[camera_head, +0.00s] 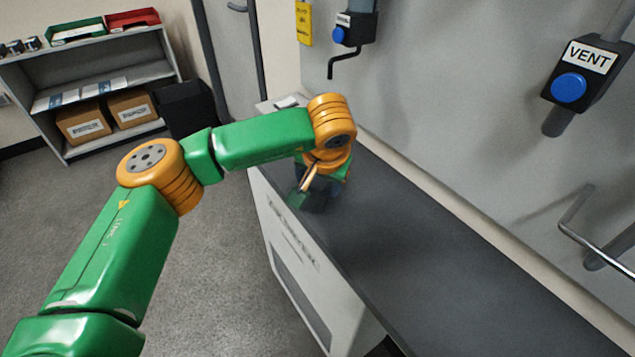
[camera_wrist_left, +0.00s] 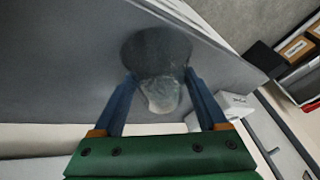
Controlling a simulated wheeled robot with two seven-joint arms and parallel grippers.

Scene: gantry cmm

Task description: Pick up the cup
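In the left wrist view, a grey, partly see-through cup (camera_wrist_left: 160,92) lies between the two blue fingers of my left gripper (camera_wrist_left: 160,76), over a dark round patch. Whether that patch is part of the cup or lies beneath it is unclear. The fingers stand wide apart, one on each side of the cup, and I cannot make out firm contact. In the head view, my left gripper (camera_head: 316,196) is low over the near-left edge of the dark bench top; the wrist mostly hides the cup there. My right gripper is not in view.
The dark bench top (camera_head: 430,255) is clear toward the lower right. A wall behind it carries a VENT button box (camera_head: 586,72) and a second box with a blue button (camera_head: 354,29). Shelves (camera_head: 88,75) with boxes and trays stand at the far left.

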